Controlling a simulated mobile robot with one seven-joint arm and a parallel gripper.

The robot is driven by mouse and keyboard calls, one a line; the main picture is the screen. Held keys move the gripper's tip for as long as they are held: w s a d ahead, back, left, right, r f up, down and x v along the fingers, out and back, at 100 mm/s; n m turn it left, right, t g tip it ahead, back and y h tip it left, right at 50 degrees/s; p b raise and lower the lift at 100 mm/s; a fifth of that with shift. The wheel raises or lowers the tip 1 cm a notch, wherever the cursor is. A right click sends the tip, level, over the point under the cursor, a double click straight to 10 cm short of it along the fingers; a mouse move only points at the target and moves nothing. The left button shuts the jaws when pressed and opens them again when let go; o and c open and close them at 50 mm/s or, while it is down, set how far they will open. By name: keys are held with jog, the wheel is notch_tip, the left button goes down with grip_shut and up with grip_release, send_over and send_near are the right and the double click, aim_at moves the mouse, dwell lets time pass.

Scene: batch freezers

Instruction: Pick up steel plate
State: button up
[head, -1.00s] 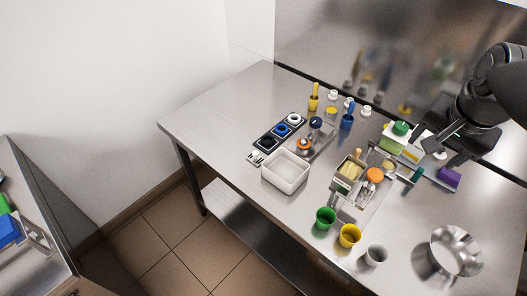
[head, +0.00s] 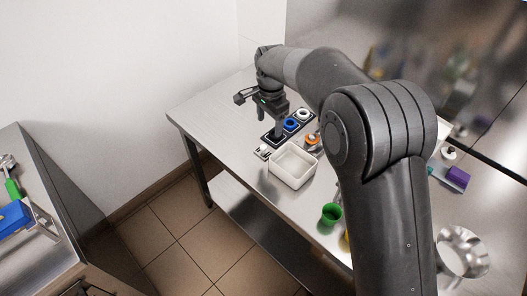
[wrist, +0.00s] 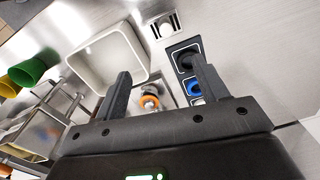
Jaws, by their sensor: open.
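My gripper (head: 271,114) hangs over the far left part of the steel table, above the dark strip with coloured rings. In the wrist view its two fingers (wrist: 163,76) are apart with nothing between the tips. A flat grey metal plate (wrist: 169,99) lies partly between the fingers, under an orange-ringed knob (wrist: 150,102). It may be the steel plate, but I cannot tell for sure. Much of it is hidden by the fingers and palm.
A white open bin (head: 292,166) stands beside the ring strip (head: 291,125). A green cup (head: 331,214) is near the front edge. A shiny steel bowl (head: 462,252) and a purple block (head: 457,178) are at the right. The wall is close behind the table.

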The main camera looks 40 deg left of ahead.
notch_tip(320, 180, down, 2)
jog(key=s+a, duration=0.2)
send_over(263, 146)
jog(key=f, duration=0.4)
jog(key=shift+s+f, duration=0.4)
jog(key=shift+w+d+f, duration=0.1)
jog(key=shift+w+f, duration=0.1)
jog(key=shift+f, duration=1.3)
jog(key=shift+w+f, duration=0.2)
jog(key=shift+f, duration=1.25)
jog(key=shift+c, duration=0.5)
jog(key=c, duration=0.7)
